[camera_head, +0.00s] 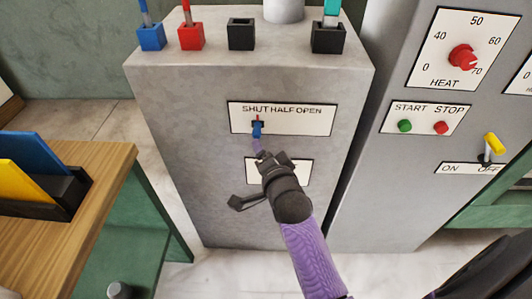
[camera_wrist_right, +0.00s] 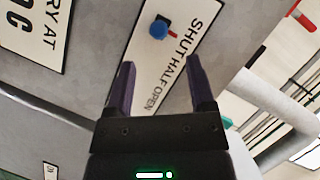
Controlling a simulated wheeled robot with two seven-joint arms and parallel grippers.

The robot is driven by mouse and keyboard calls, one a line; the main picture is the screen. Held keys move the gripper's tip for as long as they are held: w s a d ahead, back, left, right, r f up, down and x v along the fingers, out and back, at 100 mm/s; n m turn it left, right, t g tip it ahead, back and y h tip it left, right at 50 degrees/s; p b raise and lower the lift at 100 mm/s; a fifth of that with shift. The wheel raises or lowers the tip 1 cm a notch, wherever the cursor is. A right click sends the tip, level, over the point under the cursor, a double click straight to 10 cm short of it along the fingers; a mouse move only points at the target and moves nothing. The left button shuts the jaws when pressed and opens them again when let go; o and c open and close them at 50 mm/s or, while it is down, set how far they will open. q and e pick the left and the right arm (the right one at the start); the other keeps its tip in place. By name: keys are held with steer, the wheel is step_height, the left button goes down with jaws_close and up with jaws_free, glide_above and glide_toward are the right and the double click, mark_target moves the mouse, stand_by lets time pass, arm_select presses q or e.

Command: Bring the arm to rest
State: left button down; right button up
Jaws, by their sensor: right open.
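My right arm, with a purple sleeve, comes up from the bottom in the head view. Its right gripper (camera_head: 259,149) is in front of the grey press cabinet (camera_head: 200,120), just below a small blue-handled lever (camera_head: 257,130). In the right wrist view, the two dark purple fingers of this gripper (camera_wrist_right: 162,80) are spread, with nothing between them. The blue lever end (camera_wrist_right: 158,29) shows beyond the fingertips, apart from them. The lever is on the SHUT HALF OPEN plate (camera_head: 310,119), under the word SHUT. My left gripper is not in view.
A lower label plate (camera_head: 305,168) is partly hidden by my gripper. A second cabinet at right has a red heat knob (camera_head: 462,57), a START STOP plate (camera_head: 425,118) and a yellow switch (camera_head: 494,145). A wooden table (camera_head: 90,165) with a dark holder stands at left.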

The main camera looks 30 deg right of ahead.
steer(key=s+a+f+n+g+y, duration=0.15)
steer(key=s+n+g, duration=0.3)
steer(key=s, duration=0.45)
steer(key=s+a+f+n+g+y, duration=0.1)
steer(key=s+a+f+n+g, duration=0.25)
steer(key=s+n, duration=0.4)
steer(key=s+a+f+n+g+y, duration=0.1)
steer(key=s+n+g, duration=0.35)
steer(key=s, duration=0.55)
step_height(320, 180, down, 17)
steer(key=s+g, duration=0.1)
steer(key=s, duration=0.1)
steer(key=s+d+f+g, duration=0.1)
steer(key=s+d+f, duration=0.3)
steer(key=s+f, duration=0.7)
steer(key=s+h, duration=0.1)
steer(key=s, duration=0.3)
steer(key=shift+d+f+g, duration=0.2)
steer(key=shift+f+g, duration=0.1)
steer(key=shift+g, duration=0.05)
steer(key=shift+w, duration=0.1)
